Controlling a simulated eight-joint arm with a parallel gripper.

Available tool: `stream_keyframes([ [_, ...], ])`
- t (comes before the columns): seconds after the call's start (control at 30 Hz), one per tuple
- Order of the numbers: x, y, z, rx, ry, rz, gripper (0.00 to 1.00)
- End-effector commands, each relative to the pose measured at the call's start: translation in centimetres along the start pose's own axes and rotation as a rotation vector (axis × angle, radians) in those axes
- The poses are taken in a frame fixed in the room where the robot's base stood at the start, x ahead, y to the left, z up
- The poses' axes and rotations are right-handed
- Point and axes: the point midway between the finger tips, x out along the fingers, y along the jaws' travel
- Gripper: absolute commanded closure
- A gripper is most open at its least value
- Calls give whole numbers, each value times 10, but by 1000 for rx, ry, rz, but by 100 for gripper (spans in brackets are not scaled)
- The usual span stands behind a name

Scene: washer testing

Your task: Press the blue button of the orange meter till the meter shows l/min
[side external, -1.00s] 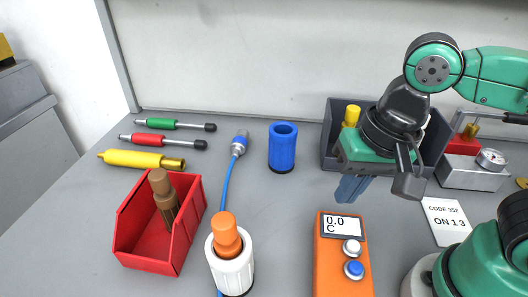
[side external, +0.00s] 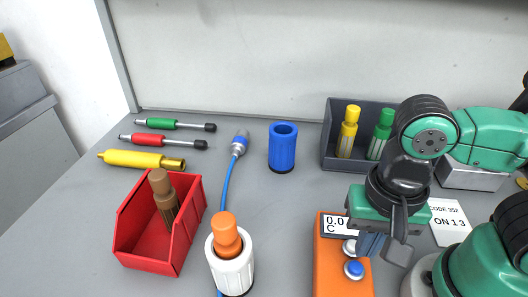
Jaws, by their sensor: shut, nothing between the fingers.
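The orange meter (side external: 331,272) lies at the bottom middle-right of the side view. Its display (side external: 335,226) reads 0.0 with C below it; its right end is covered by my gripper. A white button, partly hidden, sits below the display, and the blue button (side external: 354,268) sits below that. My gripper (side external: 370,246) is shut and empty, pointing down just above and to the right of the white button, close to the blue button. I cannot tell whether it touches the meter.
A red bin (side external: 150,252) holds a brown plug. A white holder (side external: 232,274) with an orange plug stands left of the meter. A blue cylinder (side external: 283,150) stands behind. A grey bin (side external: 332,151) holds yellow and green plugs. A code card (side external: 447,222) lies right.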

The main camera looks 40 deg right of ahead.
Motion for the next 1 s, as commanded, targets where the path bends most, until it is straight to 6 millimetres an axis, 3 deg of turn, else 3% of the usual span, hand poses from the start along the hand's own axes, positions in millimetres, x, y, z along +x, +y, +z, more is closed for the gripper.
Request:
stream_keyframes([
  [0.37, -1, 0, 0, 0, 0, 0, 100],
  [1.0, -66, 0, 0, 0, 0, 0, 100],
])
